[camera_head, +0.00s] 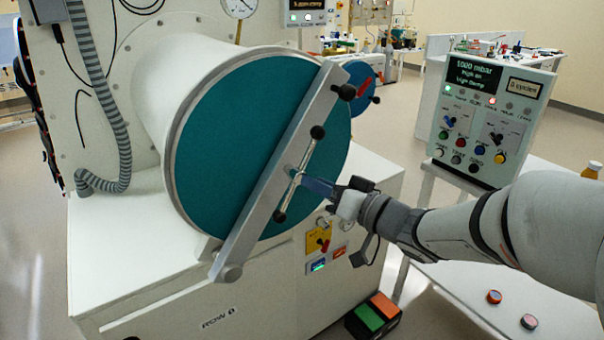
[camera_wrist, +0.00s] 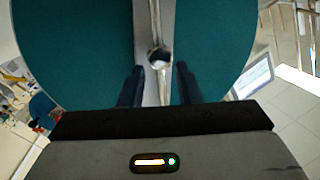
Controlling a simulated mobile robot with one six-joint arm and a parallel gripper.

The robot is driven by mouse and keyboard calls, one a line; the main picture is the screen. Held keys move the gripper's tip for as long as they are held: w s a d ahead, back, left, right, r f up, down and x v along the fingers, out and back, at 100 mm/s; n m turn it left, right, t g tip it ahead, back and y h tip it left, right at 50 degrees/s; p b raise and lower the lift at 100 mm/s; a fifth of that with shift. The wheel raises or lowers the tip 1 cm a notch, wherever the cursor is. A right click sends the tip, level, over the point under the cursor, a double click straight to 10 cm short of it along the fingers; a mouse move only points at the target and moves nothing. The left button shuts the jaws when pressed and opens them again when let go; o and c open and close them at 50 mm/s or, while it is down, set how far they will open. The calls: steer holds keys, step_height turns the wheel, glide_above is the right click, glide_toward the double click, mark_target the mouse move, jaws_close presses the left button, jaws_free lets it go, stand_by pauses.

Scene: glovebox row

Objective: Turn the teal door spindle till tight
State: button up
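The teal round door (camera_head: 225,130) closes the end of a white cylinder, with a silver crossbar (camera_head: 262,190) running diagonally over it. The door spindle (camera_head: 299,172) sits at the crossbar's middle and has a thin silver handle with black ball ends. One ball is up and right, the other down and left. My gripper (camera_head: 312,184) reaches in from the right, its fingers close to the spindle. In the wrist view, my gripper (camera_wrist: 160,82) is open, with dark fingers left and right of the shiny spindle (camera_wrist: 158,57). Gaps show at both fingers, so no grip is visible.
A control panel (camera_head: 488,118) with a display, knobs and buttons stands right of the door, behind my arm. A second, blue door (camera_head: 362,88) is farther back. A ribbed grey hose (camera_head: 105,100) hangs at left. Green and red pedals (camera_head: 372,317) lie on the floor below.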

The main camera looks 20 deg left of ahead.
mark_target(299, 175)
steer(key=x, duration=0.5)
steer(key=shift+w+a, duration=0.25)
steer(key=shift+a, duration=0.1)
steer(key=shift+c, duration=0.4)
jaws_close()
